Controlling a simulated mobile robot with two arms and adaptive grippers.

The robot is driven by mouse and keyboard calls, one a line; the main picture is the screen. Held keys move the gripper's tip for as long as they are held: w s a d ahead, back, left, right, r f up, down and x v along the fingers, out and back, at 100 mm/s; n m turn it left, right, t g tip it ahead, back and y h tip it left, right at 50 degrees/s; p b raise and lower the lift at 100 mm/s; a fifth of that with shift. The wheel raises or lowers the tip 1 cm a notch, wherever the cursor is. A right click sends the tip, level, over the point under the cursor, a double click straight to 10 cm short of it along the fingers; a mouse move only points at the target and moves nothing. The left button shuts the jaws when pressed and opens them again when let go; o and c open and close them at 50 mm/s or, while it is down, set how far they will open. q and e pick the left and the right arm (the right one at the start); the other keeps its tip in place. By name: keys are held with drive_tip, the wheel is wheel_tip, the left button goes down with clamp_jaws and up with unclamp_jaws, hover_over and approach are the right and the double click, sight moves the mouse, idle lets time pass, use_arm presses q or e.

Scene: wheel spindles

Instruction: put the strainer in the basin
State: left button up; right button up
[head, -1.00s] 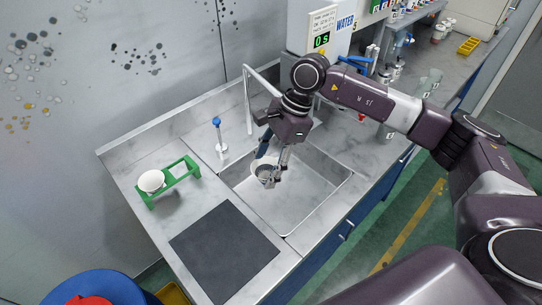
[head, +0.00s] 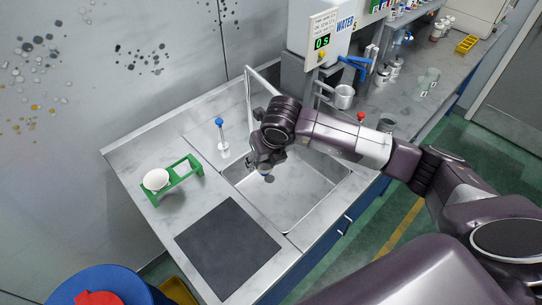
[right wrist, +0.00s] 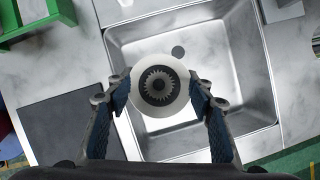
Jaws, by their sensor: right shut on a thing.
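The strainer (right wrist: 143,96), a white round piece with a dark toothed centre, sits between the fingers of my right gripper (right wrist: 160,88) in the right wrist view. The gripper is shut on it. In the head view my right gripper (head: 266,171) points down over the left back part of the basin (head: 300,203), and my wrist hides most or all of the strainer. The basin is a grey rectangular sink, and it also shows behind the strainer in the right wrist view (right wrist: 252,100). Its drain hole shows just beyond the strainer. I cannot tell the strainer's height above the basin floor.
A green stand (head: 180,178) with a white round thing (head: 156,180) is on the counter at left. A dark mat (head: 228,248) lies in front. A blue-topped post (head: 221,137) and the tap (head: 249,95) stand behind the basin. A metal pot (head: 343,97) is at the back right.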

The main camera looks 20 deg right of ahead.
drive_tip(key=m, duration=0.2)
drive_tip(key=d+m+h, duration=0.1)
drive_tip(key=w+f+m+h+p, duration=0.1)
drive_tip(key=m, duration=0.1)
drive_tip(key=shift+d+f+m+g, duration=0.1)
drive_tip(key=shift+d+m+g, duration=0.05)
drive_tip(key=shift+m+g, duration=0.15)
use_arm(q)
drive_tip(key=shift+a+r, duration=0.2)
drive_tip(key=shift+r, duration=0.25)
drive_tip(key=shift+a+r, duration=0.2)
drive_tip(key=shift+r, duration=0.25)
use_arm(e)
drive_tip(key=m, duration=0.1)
drive_tip(key=d+m+h, duration=0.1)
drive_tip(key=f+m+g, duration=0.1)
drive_tip(key=m, duration=0.1)
drive_tip(key=shift+w+d+h, duration=0.2)
drive_tip(key=shift+d+h, duration=0.05)
drive_tip(key=shift+h, duration=0.05)
use_arm(q)
drive_tip(key=shift+f, duration=0.2)
wheel_tip(320, 180, down, 13)
drive_tip(key=b, duration=1.3)
use_arm(e)
wheel_tip(320, 180, down, 14)
drive_tip(key=shift+f, duration=0.1)
